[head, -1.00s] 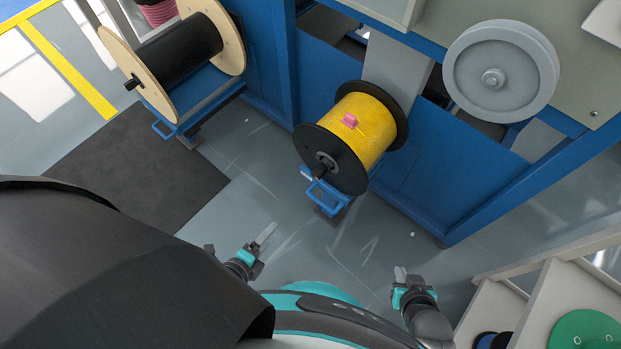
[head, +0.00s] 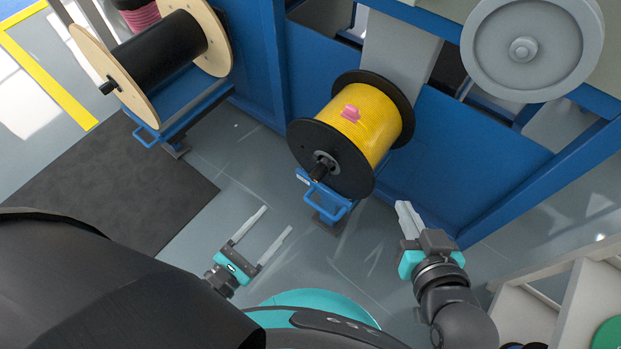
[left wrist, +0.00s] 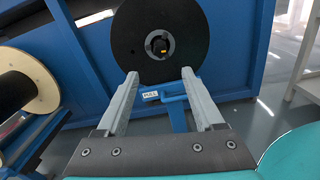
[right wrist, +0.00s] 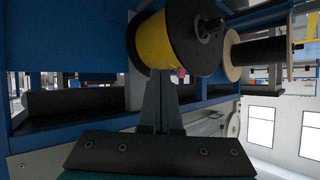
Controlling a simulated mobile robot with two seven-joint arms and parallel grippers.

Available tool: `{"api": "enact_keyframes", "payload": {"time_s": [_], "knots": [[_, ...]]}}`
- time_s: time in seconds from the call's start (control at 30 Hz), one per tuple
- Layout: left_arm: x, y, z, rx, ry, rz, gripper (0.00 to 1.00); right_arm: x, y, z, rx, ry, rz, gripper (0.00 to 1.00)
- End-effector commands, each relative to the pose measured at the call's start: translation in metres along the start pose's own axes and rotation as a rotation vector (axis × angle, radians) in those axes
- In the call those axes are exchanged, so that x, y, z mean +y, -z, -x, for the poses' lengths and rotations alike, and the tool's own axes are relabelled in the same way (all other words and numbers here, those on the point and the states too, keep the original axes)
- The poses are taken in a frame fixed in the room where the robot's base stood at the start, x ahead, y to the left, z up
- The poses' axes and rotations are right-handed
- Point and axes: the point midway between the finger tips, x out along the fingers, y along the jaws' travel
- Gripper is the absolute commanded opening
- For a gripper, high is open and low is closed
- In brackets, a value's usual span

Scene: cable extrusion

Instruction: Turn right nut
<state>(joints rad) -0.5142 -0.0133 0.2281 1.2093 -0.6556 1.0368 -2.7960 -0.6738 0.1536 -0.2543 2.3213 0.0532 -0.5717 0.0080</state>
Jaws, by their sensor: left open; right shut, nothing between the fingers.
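The yellow cable spool (head: 376,118) has black flanges and sits on a blue stand. A grey nut (head: 326,163) surrounds the black shaft end at the centre of its near flange; it also shows in the left wrist view (left wrist: 160,45). My left gripper (head: 277,219) is open and empty, short of the spool and to the left of its stand. In the left wrist view its fingers (left wrist: 159,73) point at the flange below the nut. My right gripper (head: 404,204) is shut and empty, to the right of the spool, apart from it.
A pink piece (head: 351,113) lies on the yellow winding. A black spool with wooden flanges (head: 153,63) stands at the left. The blue machine frame (head: 480,160) lies behind. A white shelf (head: 540,300) is at lower right. Floor (head: 240,160) between the stands is clear.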

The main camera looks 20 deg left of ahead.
Motion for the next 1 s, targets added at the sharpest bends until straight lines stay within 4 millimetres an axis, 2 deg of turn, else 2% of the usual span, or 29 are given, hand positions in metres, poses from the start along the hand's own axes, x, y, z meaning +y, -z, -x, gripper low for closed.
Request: {"api": "enact_keyframes", "payload": {"time_s": [0.3, 0.6, 0.8, 1.0], "knots": [[0.0, 0.0, -0.064, -0.004, -0.001, 0.002, 0.69, -0.014, 0.005, -0.003, 0.15, 0.039, -0.024, 0.0], [0.001, 0.001, -0.111, -0.002, -0.001, 0.003, 0.69, -0.028, 0.013, 0.002, 0.312, 0.073, -0.058, 0.0], [0.0, 0.001, -0.131, 0.0, -0.001, 0.004, 0.69, -0.033, 0.018, 0.008, 0.396, 0.088, -0.077, 0.0], [0.0, 0.001, -0.14, 0.001, -0.001, 0.005, 0.69, -0.035, 0.02, 0.011, 0.435, 0.094, -0.086, 0.0]]}}
